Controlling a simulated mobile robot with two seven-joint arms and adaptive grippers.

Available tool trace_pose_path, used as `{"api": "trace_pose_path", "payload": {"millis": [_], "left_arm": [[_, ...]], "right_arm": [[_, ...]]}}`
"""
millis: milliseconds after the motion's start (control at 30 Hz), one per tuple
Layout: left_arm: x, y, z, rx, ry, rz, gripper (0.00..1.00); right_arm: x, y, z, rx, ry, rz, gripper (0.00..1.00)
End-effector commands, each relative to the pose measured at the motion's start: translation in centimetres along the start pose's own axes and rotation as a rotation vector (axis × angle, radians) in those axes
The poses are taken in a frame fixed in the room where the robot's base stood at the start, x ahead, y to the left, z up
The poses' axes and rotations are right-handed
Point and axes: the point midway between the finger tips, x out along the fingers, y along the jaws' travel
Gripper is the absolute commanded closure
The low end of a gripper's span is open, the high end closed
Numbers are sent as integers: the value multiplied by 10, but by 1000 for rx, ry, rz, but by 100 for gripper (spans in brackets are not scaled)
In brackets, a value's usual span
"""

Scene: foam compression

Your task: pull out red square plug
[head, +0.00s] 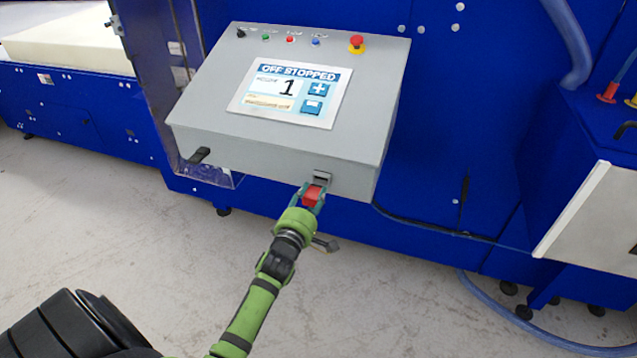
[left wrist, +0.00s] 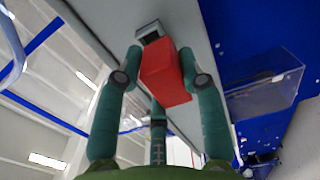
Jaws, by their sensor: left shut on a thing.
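The red square plug (head: 313,194) is just below the small grey socket (head: 322,176) on the lower front face of the grey control box. My left gripper (head: 310,198) is shut on the plug, with a finger on each side of it. In the left wrist view the red plug (left wrist: 165,76) sits between the green fingers, close against the socket (left wrist: 149,32). I cannot tell whether the plug's end is still inside the socket. My right gripper is not in view.
The grey control box (head: 205,135) has a screen (head: 292,90) reading OFF STOPPED and 1. A red emergency button (head: 356,43) and small buttons are on top. The blue machine (head: 480,120) stands behind; the floor in front is clear.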

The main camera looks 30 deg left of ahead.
Motion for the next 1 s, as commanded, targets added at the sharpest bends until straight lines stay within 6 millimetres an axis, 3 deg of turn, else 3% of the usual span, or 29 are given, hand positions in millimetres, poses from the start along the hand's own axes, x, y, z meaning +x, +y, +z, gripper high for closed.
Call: {"api": "trace_pose_path", "payload": {"millis": [1000], "left_arm": [[-32, 3, 0, 0, -1, 7, 100]], "right_arm": [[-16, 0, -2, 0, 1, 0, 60]]}}
